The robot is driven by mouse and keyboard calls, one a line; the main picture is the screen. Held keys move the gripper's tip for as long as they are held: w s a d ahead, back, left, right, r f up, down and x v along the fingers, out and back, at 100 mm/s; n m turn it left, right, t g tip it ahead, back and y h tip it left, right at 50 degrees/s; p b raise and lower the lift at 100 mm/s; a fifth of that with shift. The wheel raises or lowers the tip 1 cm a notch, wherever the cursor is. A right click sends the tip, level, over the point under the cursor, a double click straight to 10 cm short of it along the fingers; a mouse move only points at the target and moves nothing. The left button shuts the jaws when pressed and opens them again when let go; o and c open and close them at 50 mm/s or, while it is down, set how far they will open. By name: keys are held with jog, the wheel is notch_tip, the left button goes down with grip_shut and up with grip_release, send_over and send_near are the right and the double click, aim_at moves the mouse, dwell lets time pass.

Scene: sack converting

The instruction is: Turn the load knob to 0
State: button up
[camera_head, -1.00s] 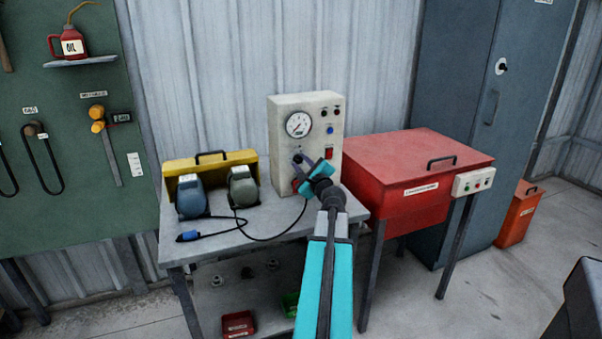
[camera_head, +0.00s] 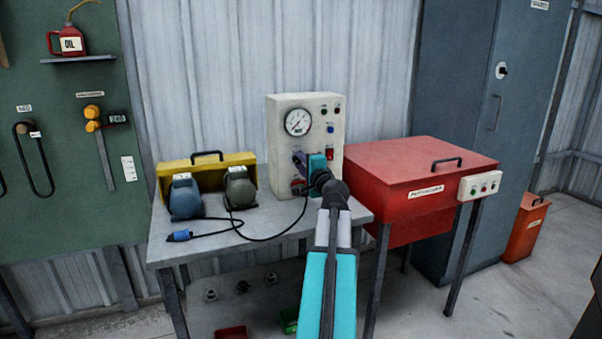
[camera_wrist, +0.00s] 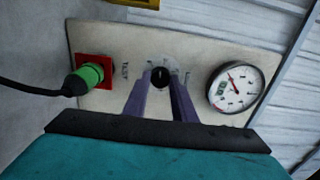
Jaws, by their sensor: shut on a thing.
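The load knob (camera_wrist: 160,76) is a small black knob on the front of a cream control box (camera_head: 281,140). In the wrist view it sits between the tips of my gripper (camera_wrist: 160,82), whose two purple-grey fingers are shut on it. A printed scale arcs around the knob, but the marks are too small to read. In the head view my gripper (camera_head: 299,163) reaches the lower front of the box, and the knob is mostly hidden behind it. A round dial gauge (camera_wrist: 236,88) is beside the knob; it also shows above my gripper in the head view (camera_head: 298,122).
A green plug with a black cable (camera_wrist: 88,76) sits in a red socket near the knob. Blue and grey-green units (camera_head: 186,197) and a yellow case (camera_head: 165,170) stand left on the bench (camera_head: 165,247). A red cabinet (camera_head: 385,180) stands close on the right.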

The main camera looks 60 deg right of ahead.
jog(key=n+b, duration=0.1)
jog(key=b, duration=0.1)
jog(key=n+b, duration=0.4)
jog(key=shift+f, duration=0.25)
jog(key=shift+r+n+b, duration=0.15)
jog(key=shift+n+b, duration=0.65)
jog(key=shift+n, duration=0.3)
jog(key=shift+r, duration=0.1)
jog(key=o, duration=1)
jog(key=shift+o, duration=0.2)
jog(key=shift+a, duration=0.1)
jog(key=p+v, duration=0.2)
jog(key=v, duration=1.1)
jog(key=shift+s+a, duration=0.15)
jog(key=shift+s, duration=0.15)
